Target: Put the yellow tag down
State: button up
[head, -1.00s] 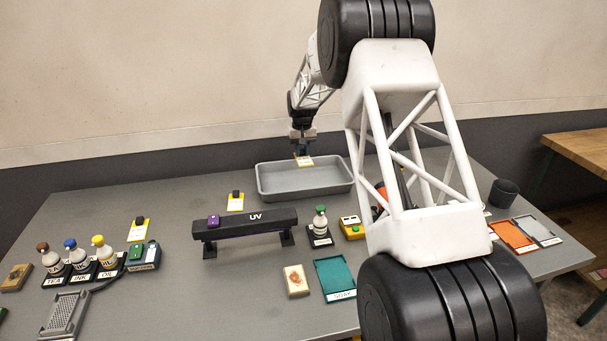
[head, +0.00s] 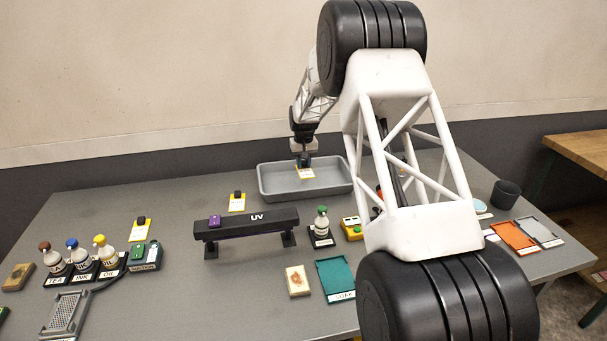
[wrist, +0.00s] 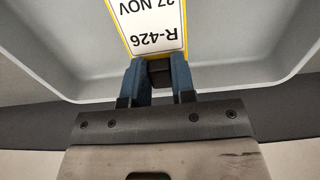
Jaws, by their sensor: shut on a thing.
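My gripper (head: 303,160) is shut on the black knob of a yellow tag (head: 305,172) and holds it over the grey tray (head: 268,192) at the back of the table. In the wrist view the blue fingers (wrist: 160,78) pinch the knob, and the yellow-edged tag (wrist: 155,28) shows the print "R-426" and "27 NOV". The tray's pale inside (wrist: 235,50) lies beneath the tag. I cannot tell whether the tag touches the tray floor.
Two other yellow tags with black knobs stand on the table, one behind the UV bar (head: 245,222) and one further left (head: 140,229). Several bottles (head: 78,255) stand at the left. A green soak tray (head: 335,277) lies in front. My arm covers part of the right side.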

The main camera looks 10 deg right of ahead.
aim_at(304, 167)
jog(key=shift+f, duration=2.5)
jog(key=shift+f, duration=0.2)
jog(key=o, duration=0.9)
jog(key=shift+r, duration=0.1)
notch_tip(304, 167, up, 12)
jog(key=shift+r, duration=0.1)
jog(key=shift+r, duration=0.1)
